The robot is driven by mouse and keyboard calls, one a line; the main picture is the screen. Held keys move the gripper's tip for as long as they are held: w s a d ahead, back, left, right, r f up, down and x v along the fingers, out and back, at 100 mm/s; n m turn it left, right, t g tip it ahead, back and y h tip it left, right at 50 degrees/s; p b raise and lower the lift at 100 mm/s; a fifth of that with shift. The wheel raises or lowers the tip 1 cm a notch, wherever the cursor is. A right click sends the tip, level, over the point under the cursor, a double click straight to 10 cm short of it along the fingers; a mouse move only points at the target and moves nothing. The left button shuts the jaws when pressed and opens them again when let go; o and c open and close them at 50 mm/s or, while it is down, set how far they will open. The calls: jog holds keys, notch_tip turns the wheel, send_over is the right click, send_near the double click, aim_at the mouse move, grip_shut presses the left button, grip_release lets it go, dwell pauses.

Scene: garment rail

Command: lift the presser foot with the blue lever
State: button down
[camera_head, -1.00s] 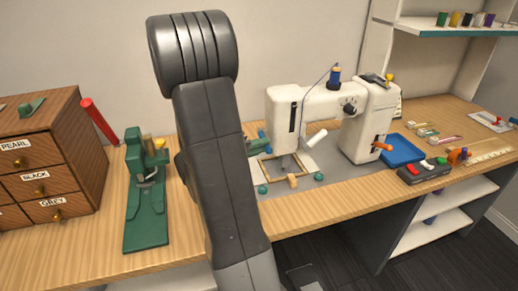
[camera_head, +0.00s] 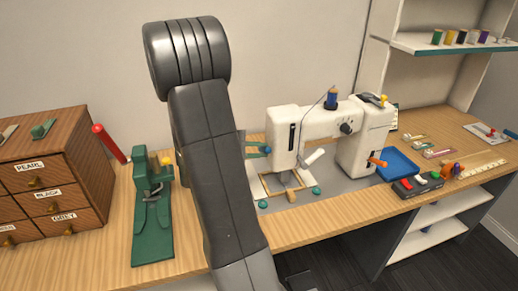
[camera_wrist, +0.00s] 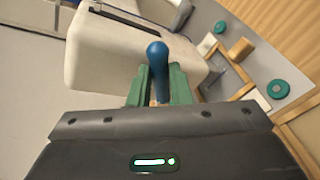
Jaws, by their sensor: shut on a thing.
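The white sewing machine (camera_head: 352,150) stands on the bench; its head (camera_head: 283,138) also fills the upper left of the wrist view (camera_wrist: 115,60). My gripper (camera_head: 256,149) is at the left side of that head. In the wrist view its green fingers (camera_wrist: 158,86) are closed around the blue lever (camera_wrist: 157,57), whose rounded end sticks out between them. The lever (camera_head: 266,149) is a small blue patch in the head view. The presser foot, under the machine head, is too small to make out clearly.
A wooden hoop frame (camera_head: 264,189) lies under the needle area, with teal knobs (camera_head: 316,190) nearby. A green press (camera_head: 152,215) and wooden drawers (camera_head: 55,150) stand left. A blue tray (camera_head: 398,166) and small items lie right of the machine.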

jog(key=shift+w+r, duration=0.1)
dwell(0.3)
jog(key=c, duration=1.3)
grip_release()
jog(key=v, duration=1.4)
jog(key=shift+b, duration=0.35)
jog(key=shift+w+d, duration=0.1)
jog(key=shift+d, duration=0.05)
